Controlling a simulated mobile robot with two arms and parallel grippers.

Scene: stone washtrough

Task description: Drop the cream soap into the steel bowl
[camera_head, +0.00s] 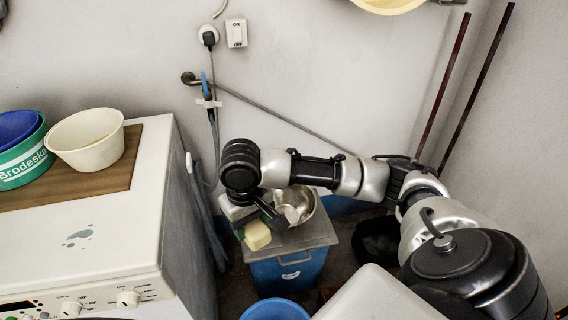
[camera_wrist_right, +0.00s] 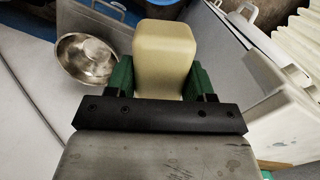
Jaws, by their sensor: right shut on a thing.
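The cream soap (camera_head: 257,235) is a pale yellow block held in my right gripper (camera_head: 248,228), to the left of the steel bowl (camera_head: 309,198). In the right wrist view the soap (camera_wrist_right: 164,55) sits between the two green fingers of the right gripper (camera_wrist_right: 164,80), which is shut on it. The shiny, round steel bowl (camera_wrist_right: 76,66) shows to the left of the soap there, apart from it. In the head view, the bowl stands on a grey lid, and my right arm hides part of it. My left gripper is not in view.
The grey lid (camera_head: 318,235) covers a blue bin (camera_head: 285,275). A white washing machine (camera_head: 100,240) stands at left, with a cream bowl (camera_head: 88,152) and a green tub (camera_head: 25,165) on a wooden board (camera_head: 65,185). A blue bucket (camera_head: 275,309) is at the bottom.

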